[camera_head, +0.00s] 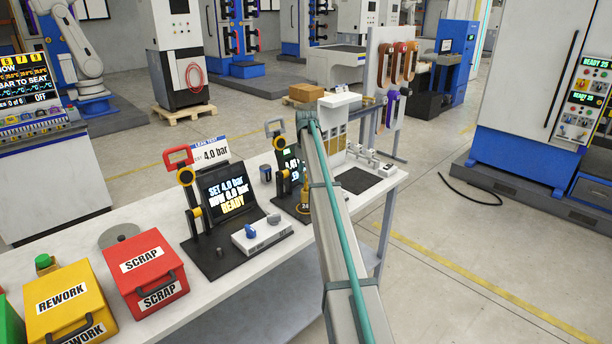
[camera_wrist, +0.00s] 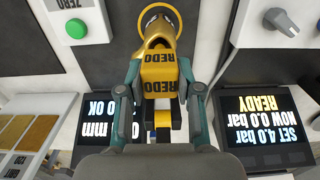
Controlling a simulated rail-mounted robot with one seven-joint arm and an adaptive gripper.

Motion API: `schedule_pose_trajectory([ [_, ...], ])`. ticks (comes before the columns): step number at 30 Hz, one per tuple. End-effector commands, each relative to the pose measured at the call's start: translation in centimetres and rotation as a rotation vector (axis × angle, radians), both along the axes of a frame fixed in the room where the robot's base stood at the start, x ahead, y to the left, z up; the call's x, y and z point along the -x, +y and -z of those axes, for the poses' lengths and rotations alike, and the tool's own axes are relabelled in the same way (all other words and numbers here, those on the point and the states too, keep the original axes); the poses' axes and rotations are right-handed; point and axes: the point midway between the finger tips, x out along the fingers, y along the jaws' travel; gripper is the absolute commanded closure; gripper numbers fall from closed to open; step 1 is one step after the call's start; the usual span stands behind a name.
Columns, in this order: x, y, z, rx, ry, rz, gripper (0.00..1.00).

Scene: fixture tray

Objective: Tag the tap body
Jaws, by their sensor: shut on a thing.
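In the wrist view my gripper (camera_wrist: 159,92) is shut on a yellow tag (camera_wrist: 158,72) with black REDO lettering on its faces, its fingers on either side. A brass tap body (camera_wrist: 158,24) with a round yellow ring lies just beyond the tag, over a dark base. The tag overlaps the tap body's near part in this picture; I cannot tell whether they touch. In the head view my arm hides most of the gripper, and a small brass-yellow shape (camera_head: 304,200) shows beside the arm.
The pressure station screen (camera_head: 230,197) reads READY, with a grey knob (camera_wrist: 286,22) near it. A second screen (camera_wrist: 107,117) shows OK. A red SCRAP box (camera_head: 147,262) and a yellow REWORK box (camera_head: 65,298) stand at the bench's left. A green button (camera_wrist: 76,28) is close by.

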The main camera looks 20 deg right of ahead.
Motion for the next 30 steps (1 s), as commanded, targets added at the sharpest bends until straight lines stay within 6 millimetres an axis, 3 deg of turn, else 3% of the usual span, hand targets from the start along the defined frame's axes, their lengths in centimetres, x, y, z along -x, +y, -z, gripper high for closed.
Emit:
schedule_pose_trajectory([
  [30, 0.0, 0.0, 1.4, 0.0, 0.0, 0.0, 1.0],
])
